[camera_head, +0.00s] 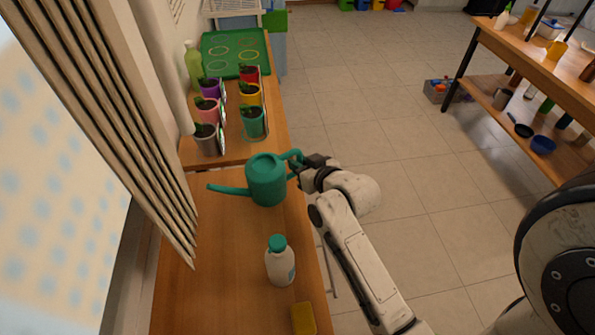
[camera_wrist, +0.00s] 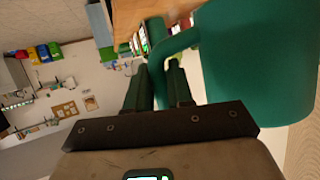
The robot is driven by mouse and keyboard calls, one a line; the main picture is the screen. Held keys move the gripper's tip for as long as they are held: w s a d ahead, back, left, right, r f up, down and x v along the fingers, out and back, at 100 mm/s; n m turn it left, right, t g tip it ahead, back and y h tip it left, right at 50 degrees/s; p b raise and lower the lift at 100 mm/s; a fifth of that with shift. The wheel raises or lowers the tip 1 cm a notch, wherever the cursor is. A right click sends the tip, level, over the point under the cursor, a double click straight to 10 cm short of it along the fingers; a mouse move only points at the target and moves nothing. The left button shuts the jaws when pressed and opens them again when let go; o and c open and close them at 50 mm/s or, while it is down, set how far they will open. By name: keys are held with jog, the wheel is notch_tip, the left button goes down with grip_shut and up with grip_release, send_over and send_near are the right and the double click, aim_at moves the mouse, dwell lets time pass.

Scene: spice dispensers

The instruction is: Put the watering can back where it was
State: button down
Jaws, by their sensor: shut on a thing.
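The green watering can (camera_head: 266,182) is upright over the far end of the near wooden table, with its spout pointing left and its handle to the right. My gripper (camera_head: 303,170) is at the can's right side, shut on the handle. In the wrist view, the can (camera_wrist: 258,65) fills the right side, and my gripper's two dark fingers (camera_wrist: 157,85) lie either side of the green handle. I cannot tell whether the can's base touches the table.
A white bottle with a green cap (camera_head: 280,265) and a yellow sponge (camera_head: 304,319) are on the near table (camera_head: 215,270). Several potted plants, one in a teal pot (camera_head: 253,123), stand on the farther table beside a green mat (camera_head: 236,50). A curtain (camera_head: 115,105) hangs at left.

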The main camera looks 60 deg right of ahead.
jog(key=shift+w+d+f, duration=0.2)
jog(key=shift+w+f, duration=0.15)
jog(key=shift+w, duration=0.05)
jog(key=shift+w+d+f, duration=0.1)
jog(key=shift+f, duration=1.65)
jog(key=c, duration=1.4)
grip_release()
jog(key=shift+f, duration=0.2)
jog(key=shift+c, duration=0.2)
jog(key=o, duration=0.4)
jog(key=shift+o, duration=0.2)
jog(key=shift+r, duration=0.1)
jog(key=v, duration=1.2)
